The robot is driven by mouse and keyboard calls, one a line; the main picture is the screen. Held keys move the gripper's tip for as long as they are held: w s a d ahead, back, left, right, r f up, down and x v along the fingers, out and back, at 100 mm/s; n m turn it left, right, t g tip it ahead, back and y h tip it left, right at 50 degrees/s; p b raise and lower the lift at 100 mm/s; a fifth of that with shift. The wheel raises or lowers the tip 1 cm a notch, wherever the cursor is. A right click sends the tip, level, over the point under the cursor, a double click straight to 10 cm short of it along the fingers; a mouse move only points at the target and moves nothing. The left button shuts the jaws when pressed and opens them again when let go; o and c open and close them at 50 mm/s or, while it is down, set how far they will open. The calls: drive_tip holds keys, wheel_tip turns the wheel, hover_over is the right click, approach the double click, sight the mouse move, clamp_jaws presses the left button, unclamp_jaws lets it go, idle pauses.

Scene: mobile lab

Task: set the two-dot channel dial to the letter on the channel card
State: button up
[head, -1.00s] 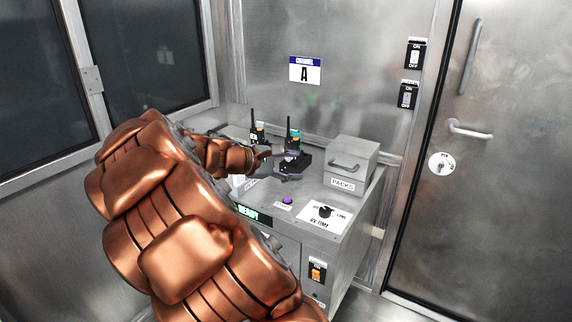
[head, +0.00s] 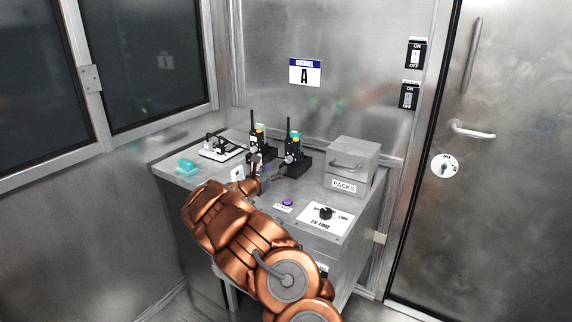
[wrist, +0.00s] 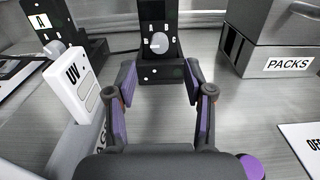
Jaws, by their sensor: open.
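The channel card (head: 305,72) on the back wall reads A. Two black radios stand at the bench's back: a left one (head: 258,146) and a right one (head: 293,150). In the wrist view, the radio ahead (wrist: 154,12) has a grey round dial (wrist: 158,44) among the letters A, B and C. Small white dots, apparently two, show on its base below; the dial's setting is unclear. My gripper (wrist: 161,74) is open and empty, its purple-padded fingers apart in front of and below this dial, not touching it. In the head view my gripper (head: 275,176) is partly hidden by my arm.
A white UV tag (wrist: 78,88) stands close left of my gripper. The PACKS box (head: 352,163) is at right. A purple button (head: 287,202) and the UV TIME knob (head: 326,212) are in front. A teal object (head: 186,166) lies at left.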

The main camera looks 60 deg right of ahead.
sight(287, 160)
drive_tip(key=shift+w+d+f+p, duration=0.1)
drive_tip(key=shift+d+p, duration=0.25)
drive_tip(key=shift+d, duration=1.6)
drive_tip(key=shift+w+d+f+p, duration=0.1)
drive_tip(key=shift+d+p, duration=0.2)
drive_tip(key=shift+d, duration=1.6)
drive_tip(key=shift+r, duration=0.1)
drive_tip(key=shift+c, duration=0.2)
clamp_jaws()
